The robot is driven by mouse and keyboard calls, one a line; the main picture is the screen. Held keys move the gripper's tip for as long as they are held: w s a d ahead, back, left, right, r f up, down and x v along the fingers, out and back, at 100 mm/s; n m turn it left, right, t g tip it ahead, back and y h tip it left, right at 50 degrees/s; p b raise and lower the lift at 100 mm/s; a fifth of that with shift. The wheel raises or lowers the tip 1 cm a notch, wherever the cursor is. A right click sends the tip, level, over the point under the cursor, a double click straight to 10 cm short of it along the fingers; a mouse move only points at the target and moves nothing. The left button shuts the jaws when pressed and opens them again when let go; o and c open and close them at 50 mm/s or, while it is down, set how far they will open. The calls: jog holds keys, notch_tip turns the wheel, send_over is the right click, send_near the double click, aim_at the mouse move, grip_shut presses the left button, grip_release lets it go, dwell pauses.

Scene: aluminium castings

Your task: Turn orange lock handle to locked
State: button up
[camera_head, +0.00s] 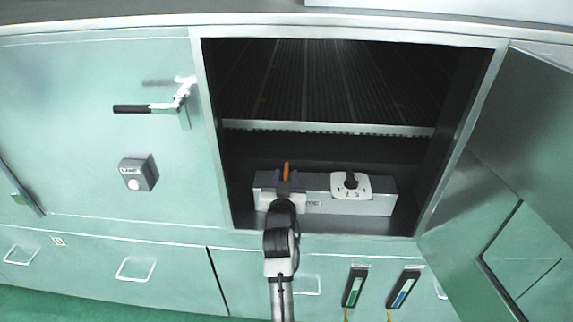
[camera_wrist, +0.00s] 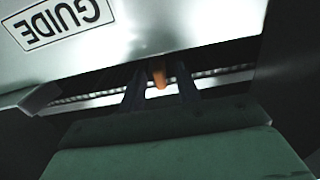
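The orange lock handle (camera_head: 286,172) stands upright at the left part of a silver control box (camera_head: 378,205) inside the open cabinet. My gripper (camera_head: 287,182) is at the handle, with a dark finger on each side of it. In the wrist view the orange handle (camera_wrist: 158,75) shows between the two dark fingers (camera_wrist: 160,92). Small gaps seem to show beside the handle, so the fingers look open around it, though contact is hard to judge. The handle's base is hidden behind my gripper.
A black rotary knob (camera_head: 351,180) on a white plate sits to the right on the same box. The cabinet door (camera_head: 510,190) stands open at the right. A black-gripped lever (camera_head: 135,109) and a grey button box (camera_head: 138,172) are on the left panel.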

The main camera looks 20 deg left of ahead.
aim_at(286, 179)
jog(key=shift+p+x, duration=0.4)
jog(key=shift+x, duration=1.15)
grip_shut()
